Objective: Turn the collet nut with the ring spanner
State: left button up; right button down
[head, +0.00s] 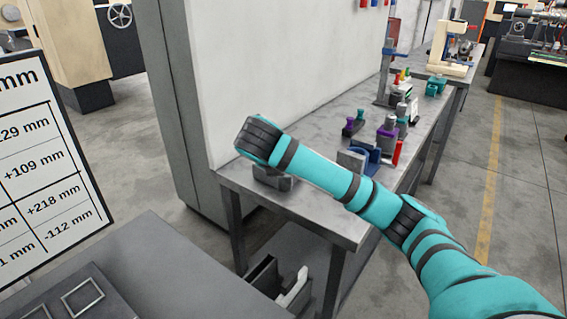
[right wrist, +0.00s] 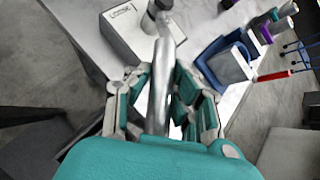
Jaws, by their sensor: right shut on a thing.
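The ring spanner (right wrist: 161,85) is a long silver bar in the right wrist view. My right gripper (right wrist: 163,95) is shut on it, with a teal-and-grey finger on each side. The spanner's far end lies at a dark round part, apparently the collet nut (right wrist: 158,7), beside a light grey block (right wrist: 130,35). I cannot tell whether the ring is around the nut or only beside it. In the head view my right arm reaches over the bench corner, above the grey block (head: 273,178). The arm hides the gripper and spanner there. My left gripper is not in view.
The grey bench (head: 318,215) bears a blue holder with a grey block (head: 352,161) right of the arm. Behind stand several coloured-handled tools, including a red one (head: 397,152). A white panel (head: 270,60) rises behind the bench. A dimension board (head: 45,150) stands at left.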

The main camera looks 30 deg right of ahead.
jog(key=shift+w+a+f+m+b, duration=0.1)
jog(key=shift+w+a+m+b, duration=0.1)
jog(key=shift+a+m+b, duration=0.15)
pick_arm(q)
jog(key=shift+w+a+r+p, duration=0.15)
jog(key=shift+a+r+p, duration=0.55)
jog(key=shift+p, duration=0.45)
pick_arm(e)
jog(key=shift+w+a+m+g+h, duration=0.35)
jog(key=shift+a+m+g+h, duration=0.2)
jog(key=shift+m+g, duration=0.15)
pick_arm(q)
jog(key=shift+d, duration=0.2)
